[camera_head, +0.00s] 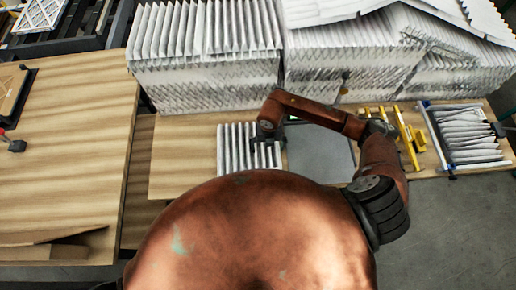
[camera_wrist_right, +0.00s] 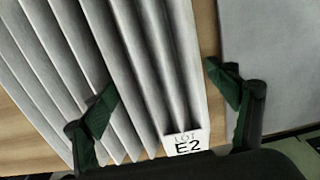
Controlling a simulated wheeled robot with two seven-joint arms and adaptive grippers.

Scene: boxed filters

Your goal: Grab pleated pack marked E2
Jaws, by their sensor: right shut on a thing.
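The white pleated pack marked E2 (camera_head: 233,148) lies on the wooden table, in front of the tall pleated stacks. In the right wrist view the pack (camera_wrist_right: 150,75) fills the left and middle, with a "LOT E2" label (camera_wrist_right: 187,143) at its near end. My right gripper (camera_head: 268,138) is at the pack's right part. In the wrist view my right gripper (camera_wrist_right: 160,80) is shut on the pack, one green-padded finger over the pleats and the other by its right edge. My left gripper is not in view.
A grey flat panel (camera_head: 322,155) lies right of the pack. Further right are yellow bars (camera_head: 408,135) and a framed pleated filter (camera_head: 470,135). Tall white pleated stacks (camera_head: 205,85) line the back. The left wooden table (camera_head: 75,150) is mostly bare.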

